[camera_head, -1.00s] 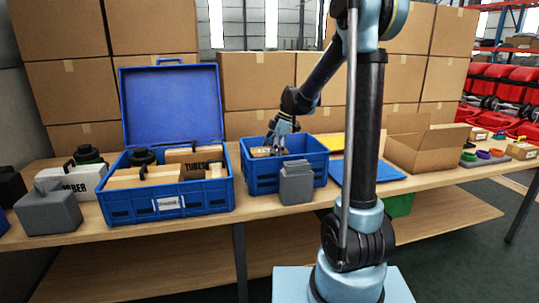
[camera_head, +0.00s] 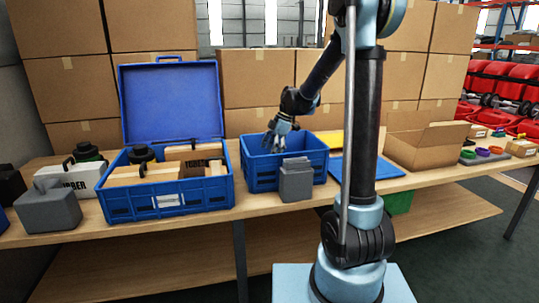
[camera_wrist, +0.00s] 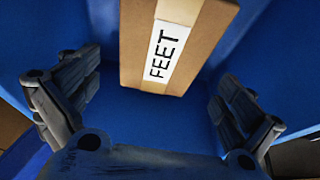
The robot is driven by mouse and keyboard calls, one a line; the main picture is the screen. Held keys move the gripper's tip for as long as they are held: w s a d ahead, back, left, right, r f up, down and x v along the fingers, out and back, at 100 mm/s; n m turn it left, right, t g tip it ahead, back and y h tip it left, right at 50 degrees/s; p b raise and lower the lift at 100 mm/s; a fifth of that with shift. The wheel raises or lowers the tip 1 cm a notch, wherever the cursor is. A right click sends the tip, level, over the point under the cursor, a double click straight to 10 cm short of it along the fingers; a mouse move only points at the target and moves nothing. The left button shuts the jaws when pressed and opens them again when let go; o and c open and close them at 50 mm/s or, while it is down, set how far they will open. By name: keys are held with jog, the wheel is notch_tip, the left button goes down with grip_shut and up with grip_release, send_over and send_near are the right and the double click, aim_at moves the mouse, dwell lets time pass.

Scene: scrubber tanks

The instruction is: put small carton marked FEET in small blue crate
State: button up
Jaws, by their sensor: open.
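The small carton marked FEET (camera_wrist: 200,35) is brown with a white label and shows at the top of the wrist view, inside the small blue crate. In the head view the carton is hidden by the crate's wall. The small blue crate (camera_head: 262,176) stands on the table in the middle of the head view; its blue inside (camera_wrist: 140,125) fills much of the wrist view. My gripper (camera_head: 277,143) is at the crate's opening. In the wrist view its fingers (camera_wrist: 150,105) are spread wide on both sides, apart from the carton, with nothing between them.
A larger open blue case (camera_head: 160,208) with a raised lid and several items stands to the left. Grey blocks (camera_head: 297,182) stand in front of the crate. A blue panel (camera_head: 375,172) and an open cardboard box (camera_head: 425,150) are to the right. Stacked cartons line the back.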

jog(key=shift+r, duration=0.55)
jog(key=v, duration=1.2)
jog(key=s+d+m, duration=0.2)
jog(key=s, duration=0.1)
jog(key=s+d+f+m, duration=0.1)
jog(key=s+d+m, duration=0.1)
jog(key=s, duration=0.2)
jog(key=s+d+m+t+h, duration=0.1)
jog(key=s+d+m, duration=0.1)
jog(key=s, duration=0.1)
jog(key=shift+s+d+f, duration=0.15)
jog(key=shift+s, duration=0.25)
jog(key=s+d+f+m+t+h, duration=0.1)
jog(key=s+d+f+m, duration=0.4)
jog(key=s, duration=0.6)
jog(key=s+d+f+m+t+h, duration=0.1)
jog(key=s+d+f+m+h, duration=0.1)
jog(key=s+d+f+m, duration=0.4)
jog(key=s+f+m, duration=0.4)
jog(key=s+f, duration=0.1)
jog(key=shift+d+f+t, duration=0.15)
jog(key=shift+d+t, duration=0.05)
jog(key=shift+t, duration=0.1)
